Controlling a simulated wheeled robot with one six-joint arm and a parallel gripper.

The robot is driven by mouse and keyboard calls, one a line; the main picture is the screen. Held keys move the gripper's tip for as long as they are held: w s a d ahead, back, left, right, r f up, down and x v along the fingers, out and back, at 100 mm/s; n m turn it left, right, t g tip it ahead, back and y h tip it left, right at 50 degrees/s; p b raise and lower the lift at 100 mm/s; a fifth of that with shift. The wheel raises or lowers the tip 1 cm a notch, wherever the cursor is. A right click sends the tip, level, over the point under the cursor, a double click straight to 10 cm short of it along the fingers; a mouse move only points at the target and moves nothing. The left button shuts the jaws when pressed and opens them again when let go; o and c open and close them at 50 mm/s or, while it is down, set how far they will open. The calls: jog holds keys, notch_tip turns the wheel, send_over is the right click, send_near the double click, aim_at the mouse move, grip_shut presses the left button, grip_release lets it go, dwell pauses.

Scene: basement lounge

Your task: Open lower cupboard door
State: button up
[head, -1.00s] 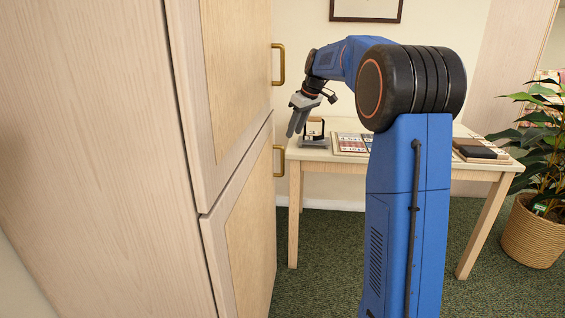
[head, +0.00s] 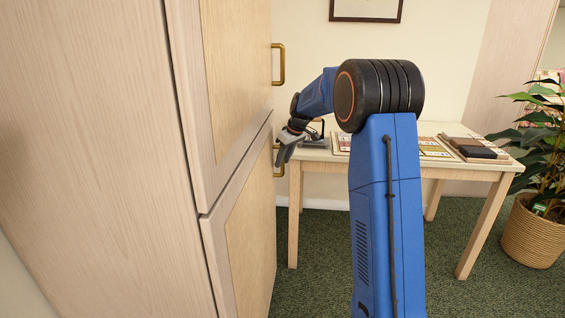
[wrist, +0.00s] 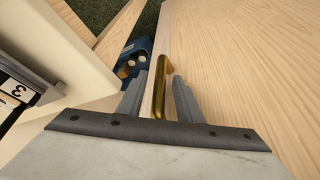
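The lower cupboard door (head: 252,232) is a pale wood panel, flush with the cupboard front. Its brass handle (head: 279,172) is partly hidden behind my gripper (head: 283,158) in the head view. In the wrist view the handle (wrist: 159,92) stands between the two grey fingers of my gripper (wrist: 160,77). The fingers are spread, one on each side of the handle, with a gap visible on both sides. The door face (wrist: 245,60) fills the right of the wrist view.
The upper door (head: 235,80) with its own brass handle (head: 280,64) is above, also closed. A wooden table (head: 455,168) with boards and a dark book (head: 478,152) stands right of the cupboard. A potted plant (head: 535,232) is at the far right. Green carpet is clear in front.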

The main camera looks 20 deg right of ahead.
jog(key=shift+w+a+f, duration=0.15)
jog(key=shift+w+f, duration=0.05)
jog(key=shift+f, duration=0.3)
grip_shut()
